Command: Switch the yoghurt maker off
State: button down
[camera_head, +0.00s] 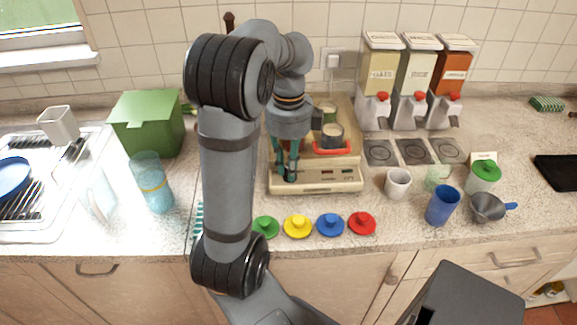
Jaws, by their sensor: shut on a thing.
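The yoghurt maker (335,184) is a beige, box-shaped appliance standing on the counter against the tiled wall. Its top holds jars, a red piece (332,147) and dark marks along the front strip. My gripper (286,177) comes down from above onto the left front of the yoghurt maker. Its teal fingers are shut on a small part there. The fingers hide that part, so I cannot tell its shape or whether it is the switch, nor its setting. My arm covers the left side of the appliance.
Green, yellow, blue and red lids (298,227) lie along the counter's front edge. Dispensers (415,75), a white cup (397,183), a blue cup (442,205) and a grey funnel (487,207) stand to the right.

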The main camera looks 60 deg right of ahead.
jog(key=c, duration=1.7)
grip_release()
jog(key=shift+o, duration=0.3)
jog(key=shift+r, duration=0.1)
notch_tip(320, 180, up, 12)
